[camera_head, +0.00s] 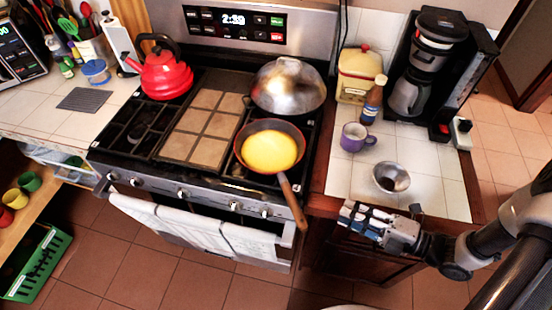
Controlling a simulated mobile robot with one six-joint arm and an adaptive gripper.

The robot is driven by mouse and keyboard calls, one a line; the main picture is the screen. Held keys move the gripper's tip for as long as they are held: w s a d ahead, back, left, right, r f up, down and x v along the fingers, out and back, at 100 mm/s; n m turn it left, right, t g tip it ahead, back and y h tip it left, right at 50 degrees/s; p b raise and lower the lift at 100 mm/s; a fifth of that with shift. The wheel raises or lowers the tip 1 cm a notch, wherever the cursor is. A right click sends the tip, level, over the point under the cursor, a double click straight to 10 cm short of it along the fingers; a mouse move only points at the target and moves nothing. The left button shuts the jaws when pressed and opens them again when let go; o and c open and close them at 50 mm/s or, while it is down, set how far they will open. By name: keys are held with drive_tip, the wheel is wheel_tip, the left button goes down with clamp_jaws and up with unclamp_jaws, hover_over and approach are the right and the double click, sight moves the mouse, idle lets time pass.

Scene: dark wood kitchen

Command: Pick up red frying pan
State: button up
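The red frying pan (241,149) sits on the front right of the stove. Its rim is reddish and it holds something round and yellow (269,152). Its brown wooden handle (291,200) points toward the front and right, sticking out past the stove's front edge. My gripper (352,222) is to the right of the handle's end, apart from it, near the front edge of the right counter. The gripper points left. Its fingers are small and run together in this view, so I cannot tell whether it is open or shut.
A metal dome lid (288,86) stands right behind the pan. A red kettle (162,74) stands on the stove's back left. A metal bowl (391,177), a purple mug (355,137), a bottle (371,102) and a coffee maker (428,75) stand on the right counter. White towels (190,225) hang on the oven front.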

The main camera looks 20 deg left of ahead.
drive_tip(key=b, duration=0.2)
approach(291, 189)
drive_tip(key=w+a+f, duration=0.1)
drive_tip(key=a+f, duration=0.1)
drive_tip(key=a, duration=0.2)
drive_tip(key=a+b, duration=0.1)
drive_tip(key=a, duration=0.4)
drive_tip(key=shift+w+a, duration=0.2)
drive_tip(key=shift+a, duration=0.25)
drive_tip(key=shift+c, duration=0.5)
clamp_jaws()
